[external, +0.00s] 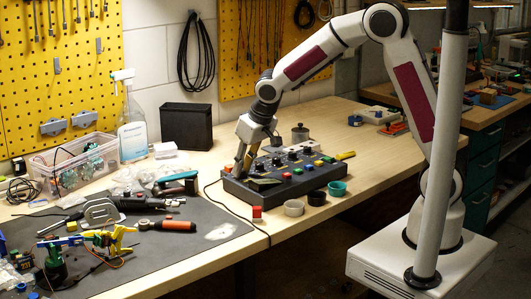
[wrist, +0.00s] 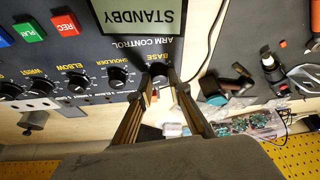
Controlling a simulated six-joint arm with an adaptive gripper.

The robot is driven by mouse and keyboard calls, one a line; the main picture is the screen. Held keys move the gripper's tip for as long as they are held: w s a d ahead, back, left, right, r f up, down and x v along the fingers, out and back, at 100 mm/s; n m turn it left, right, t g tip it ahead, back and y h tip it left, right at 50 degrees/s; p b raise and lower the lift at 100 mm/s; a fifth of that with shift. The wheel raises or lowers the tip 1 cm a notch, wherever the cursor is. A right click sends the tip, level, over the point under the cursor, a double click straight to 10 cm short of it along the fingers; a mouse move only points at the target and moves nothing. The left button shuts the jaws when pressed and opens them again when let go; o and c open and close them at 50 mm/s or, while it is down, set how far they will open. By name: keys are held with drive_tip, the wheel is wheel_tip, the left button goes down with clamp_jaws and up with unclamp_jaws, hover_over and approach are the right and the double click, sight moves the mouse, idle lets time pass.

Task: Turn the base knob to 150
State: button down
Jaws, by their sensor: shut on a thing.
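The dark control box (external: 262,193) stands on the bench, and its panel fills the upper left of the wrist view, upside down. The black base knob (wrist: 158,70) is at the end of the knob row, under the yellow BASE label. My gripper (wrist: 160,77) reaches down to it, with one finger on each side, shut on the knob. In the external view my gripper (external: 243,163) is at the left end of the box and hides the base knob. The knob's pointer and scale are mostly hidden by the fingers, so I cannot read its setting.
The shoulder knob (wrist: 118,77) is close beside my fingers, then the elbow knob (wrist: 78,82). The display (wrist: 138,14) reads STANDBY. Green (wrist: 29,32) and red (wrist: 65,25) buttons are farther off. Small bowls (external: 294,208) stand before the box; tools lie on the grey mat (external: 190,256).

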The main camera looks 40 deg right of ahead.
drive_tip(key=shift+a+m+h, duration=0.1)
drive_tip(key=shift+m+h, duration=0.5)
drive_tip(key=shift+m, duration=1.3)
drive_tip(key=c, duration=1.9)
unclamp_jaws()
drive_tip(key=shift+v, duration=6)
drive_tip(key=shift+w+a, duration=0.1)
drive_tip(key=shift+a, duration=0.05)
